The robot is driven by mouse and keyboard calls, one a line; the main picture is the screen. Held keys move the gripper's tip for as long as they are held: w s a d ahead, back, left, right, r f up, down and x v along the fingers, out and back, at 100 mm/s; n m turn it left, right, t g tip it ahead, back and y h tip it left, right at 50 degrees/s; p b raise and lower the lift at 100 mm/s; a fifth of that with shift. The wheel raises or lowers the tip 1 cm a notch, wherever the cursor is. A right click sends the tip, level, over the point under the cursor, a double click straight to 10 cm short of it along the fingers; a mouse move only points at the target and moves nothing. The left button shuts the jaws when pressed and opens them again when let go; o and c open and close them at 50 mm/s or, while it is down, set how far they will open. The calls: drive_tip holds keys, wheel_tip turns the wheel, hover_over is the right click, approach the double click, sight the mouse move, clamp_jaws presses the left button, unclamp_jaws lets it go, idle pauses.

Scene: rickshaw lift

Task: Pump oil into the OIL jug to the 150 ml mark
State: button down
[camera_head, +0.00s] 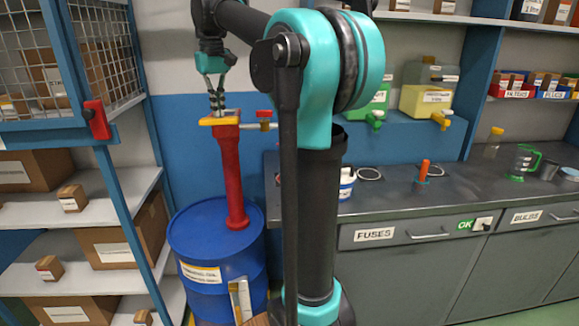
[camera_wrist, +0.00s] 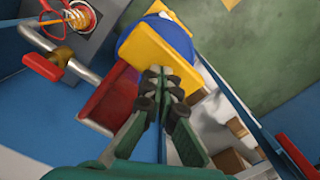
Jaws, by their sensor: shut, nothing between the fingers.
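A red hand pump (camera_head: 231,175) stands upright on a blue drum (camera_head: 205,240). A yellow plate (camera_head: 219,120) tops the pump; it also shows in the wrist view (camera_wrist: 150,55). A side spout with a red valve handle (camera_head: 264,114) points right; the handle also shows in the wrist view (camera_wrist: 43,68). My gripper (camera_head: 217,108) is shut and empty, its fingertips (camera_wrist: 165,75) at the yellow plate; I cannot tell whether they touch. A white container with a blue band (camera_head: 347,184) stands on the bench, partly behind my arm. No OIL label is readable.
The grey bench (camera_head: 400,200) holds a clear jug with a green handle (camera_head: 525,160) and an orange-handled tool (camera_head: 423,172). Yellow (camera_head: 425,102) and green canisters with taps sit above. A blue-framed shelf with boxes (camera_head: 115,247) bounds the left. My arm hides the middle.

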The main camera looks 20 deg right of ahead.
wheel_tip(320, 180, down, 7)
idle(1.5)
drive_tip(key=shift+r, duration=5.4)
drive_tip(key=shift+f, duration=5.45)
drive_tip(key=shift+r, duration=5.45)
